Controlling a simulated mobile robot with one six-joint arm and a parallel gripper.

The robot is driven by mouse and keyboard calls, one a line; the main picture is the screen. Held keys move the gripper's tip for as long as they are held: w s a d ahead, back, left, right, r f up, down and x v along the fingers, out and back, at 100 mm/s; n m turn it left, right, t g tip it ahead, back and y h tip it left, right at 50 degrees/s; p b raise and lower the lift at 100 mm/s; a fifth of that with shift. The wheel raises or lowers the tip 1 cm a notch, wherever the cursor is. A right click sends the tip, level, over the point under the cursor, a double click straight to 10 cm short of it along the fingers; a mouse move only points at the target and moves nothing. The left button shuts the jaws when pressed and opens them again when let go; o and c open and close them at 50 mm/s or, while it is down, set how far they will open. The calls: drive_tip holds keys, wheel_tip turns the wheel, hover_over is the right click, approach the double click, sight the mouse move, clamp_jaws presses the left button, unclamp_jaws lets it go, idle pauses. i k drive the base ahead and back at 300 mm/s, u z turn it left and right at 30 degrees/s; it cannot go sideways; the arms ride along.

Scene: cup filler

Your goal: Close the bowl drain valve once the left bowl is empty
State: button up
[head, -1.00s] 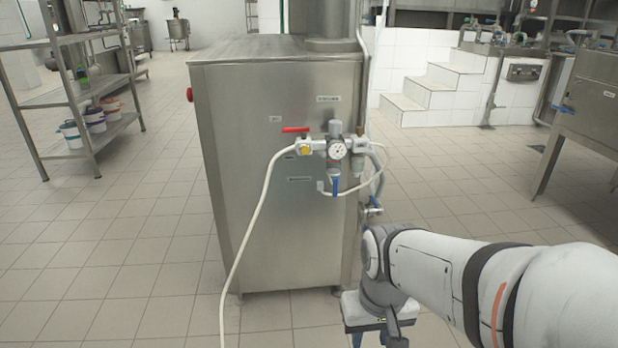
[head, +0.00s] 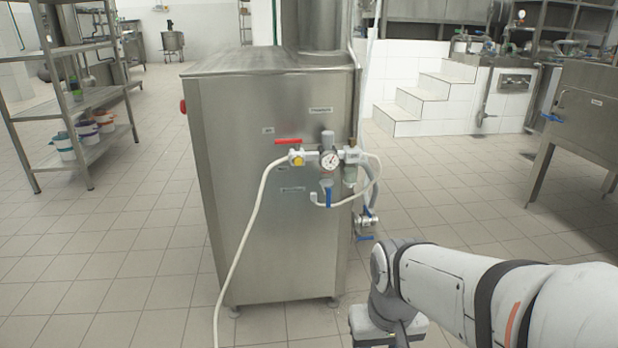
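A steel cabinet (head: 260,150) stands in the middle of the head view. Its side carries a pipe assembly with a red lever (head: 288,141), a pressure gauge (head: 330,160) and a blue lever (head: 328,196) pointing down. A small valve (head: 366,222) with a blue handle (head: 365,238) sits lower, at the cabinet's right edge. I cannot tell which of these is the bowl drain valve. No bowl can be made out. My gripper (head: 388,328) is at the bottom edge, below and right of the small valve and apart from it. Its fingers are not visible.
A white hose (head: 243,240) hangs from the assembly to the floor. A steel rack (head: 92,150) with several buckets stands at left. White steps (head: 425,95) are behind at right, with a steel unit (head: 590,115) at far right. The tiled floor between is mostly clear.

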sight(328, 191)
drive_tip(key=z, duration=0.05)
drive_tip(key=i, duration=0.85)
drive_tip(key=u, duration=0.15)
